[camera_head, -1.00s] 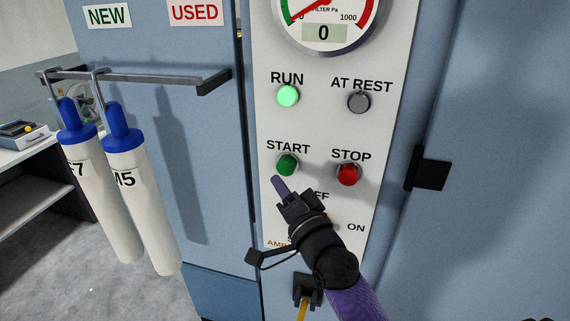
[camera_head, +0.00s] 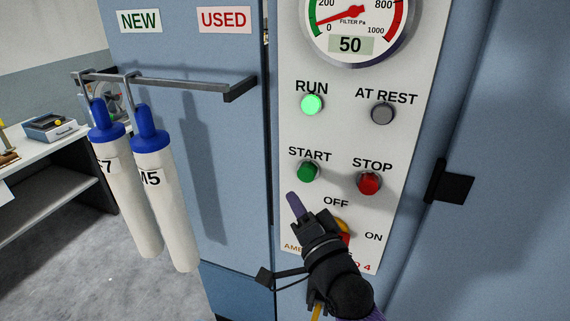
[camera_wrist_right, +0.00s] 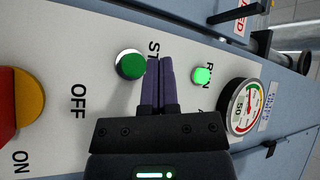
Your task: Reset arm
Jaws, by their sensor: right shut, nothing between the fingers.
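My right gripper (camera_head: 294,203) is shut and empty in front of the white control panel (camera_head: 345,150), its fingertips just below and left of the green START button (camera_head: 307,172). In the right wrist view its purple fingers (camera_wrist_right: 160,68) lie together, with the START button (camera_wrist_right: 130,64) beside them. I cannot tell whether they touch the panel. The RUN lamp (camera_head: 311,104) glows green and the AT REST lamp (camera_head: 382,114) is grey. The red STOP button (camera_head: 369,183) is to the right. My left gripper is out of view.
The gauge (camera_head: 352,45) reads 50. A red and yellow OFF/ON switch (camera_wrist_right: 20,108) is partly hidden behind my gripper in the head view. Blue-capped tubes (camera_head: 168,200) hang from a rail (camera_head: 175,84) at left. A black latch (camera_head: 449,184) projects at right.

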